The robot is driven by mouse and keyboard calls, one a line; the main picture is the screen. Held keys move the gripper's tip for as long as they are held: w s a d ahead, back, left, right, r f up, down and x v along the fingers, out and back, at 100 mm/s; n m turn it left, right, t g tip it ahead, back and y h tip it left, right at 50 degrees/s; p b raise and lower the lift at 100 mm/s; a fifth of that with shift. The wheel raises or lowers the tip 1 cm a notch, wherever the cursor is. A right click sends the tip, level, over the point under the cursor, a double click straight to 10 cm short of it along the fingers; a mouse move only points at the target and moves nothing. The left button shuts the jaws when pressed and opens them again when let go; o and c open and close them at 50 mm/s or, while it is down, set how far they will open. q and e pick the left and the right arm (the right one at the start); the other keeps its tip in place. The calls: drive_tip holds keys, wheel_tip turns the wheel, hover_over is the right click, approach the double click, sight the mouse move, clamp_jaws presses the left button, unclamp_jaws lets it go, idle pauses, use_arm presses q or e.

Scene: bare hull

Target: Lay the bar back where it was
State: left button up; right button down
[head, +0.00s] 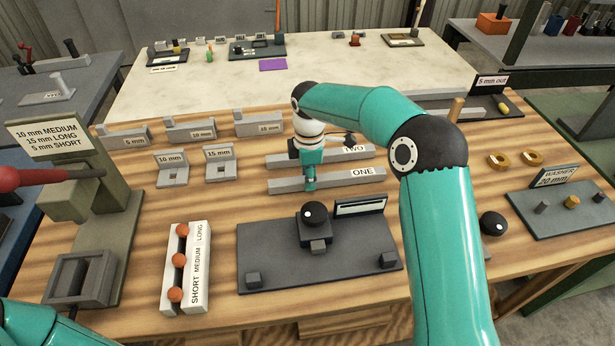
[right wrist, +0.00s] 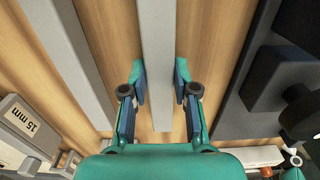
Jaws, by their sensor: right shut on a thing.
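Two long grey bars lie side by side across the wooden table, one labelled ONE (head: 345,182) and one, further back, labelled TWO (head: 345,158). My right gripper (head: 309,184) points down over bar ONE, left of its label, and is shut on it. In the right wrist view, its fingers (right wrist: 160,85) sit on both sides of bar ONE (right wrist: 158,40). Bar TWO (right wrist: 72,60) runs alongside, apart from the fingers. I cannot tell whether bar ONE touches the table or is slightly above it. My left gripper is out of view.
A dark fixture plate (head: 275,271) with a black knob stands just in front of bar ONE. Small grey blocks marked 10 mm (head: 172,172) and 15 mm (head: 220,168) stand to the left. A SHORT MEDIUM LONG rack (head: 199,282) stands front left. My right arm hides part of the table's right side.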

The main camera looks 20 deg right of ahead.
drive_tip(key=shift+f, duration=0.1)
drive_tip(key=c, duration=0.9)
unclamp_jaws()
wheel_tip(320, 180, up, 12)
drive_tip(key=shift+r+p, duration=0.1)
drive_tip(key=shift+p, duration=0.25)
